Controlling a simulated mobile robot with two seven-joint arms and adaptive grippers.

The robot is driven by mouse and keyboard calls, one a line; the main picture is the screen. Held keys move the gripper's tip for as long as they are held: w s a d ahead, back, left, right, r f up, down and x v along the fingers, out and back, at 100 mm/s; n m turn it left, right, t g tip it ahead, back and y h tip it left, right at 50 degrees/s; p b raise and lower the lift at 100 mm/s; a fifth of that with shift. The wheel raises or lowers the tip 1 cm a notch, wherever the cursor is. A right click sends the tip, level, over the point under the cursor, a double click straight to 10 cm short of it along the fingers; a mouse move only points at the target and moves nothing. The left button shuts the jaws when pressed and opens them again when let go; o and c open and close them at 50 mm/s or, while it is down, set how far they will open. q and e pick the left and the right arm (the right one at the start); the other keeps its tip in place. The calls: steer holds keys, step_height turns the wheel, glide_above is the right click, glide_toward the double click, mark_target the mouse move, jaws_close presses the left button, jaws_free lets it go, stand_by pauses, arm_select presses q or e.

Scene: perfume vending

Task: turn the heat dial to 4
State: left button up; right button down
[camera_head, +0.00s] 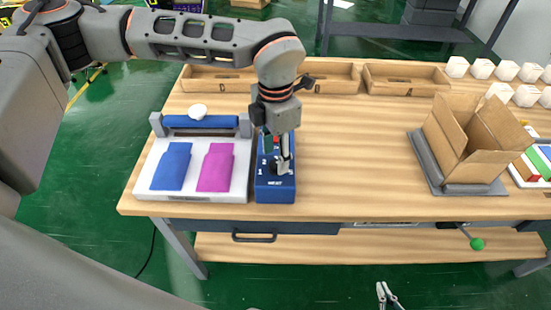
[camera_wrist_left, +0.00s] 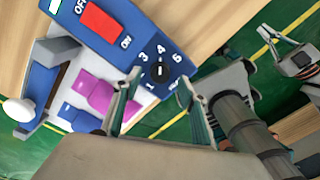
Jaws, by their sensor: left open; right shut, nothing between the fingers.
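The blue heat box (camera_head: 262,186) stands on the wooden table, with "HEAT" on its front. My left gripper (camera_head: 283,168) reaches down over it and hides most of the dial in the head view. In the left wrist view, the black round dial (camera_wrist_left: 160,71) sits among white numbers; 1, 3, 4 and 5 are readable. My right gripper (camera_head: 386,292) is shut and empty, low in front of the table.
A red ON/OFF switch (camera_wrist_left: 100,19) is on the same box. A white press (camera_head: 200,191) with blue and magenta pieces stands left of it. An open cardboard box (camera_head: 465,150) stands at right on a grey tray. The table between is clear; wooden trays (camera_head: 405,78) line the back.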

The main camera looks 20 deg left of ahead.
mark_target(276, 164)
arm_select(q)
step_height(276, 164, up, 10)
steer(key=shift+f, duration=0.25)
stand_by(0.5)
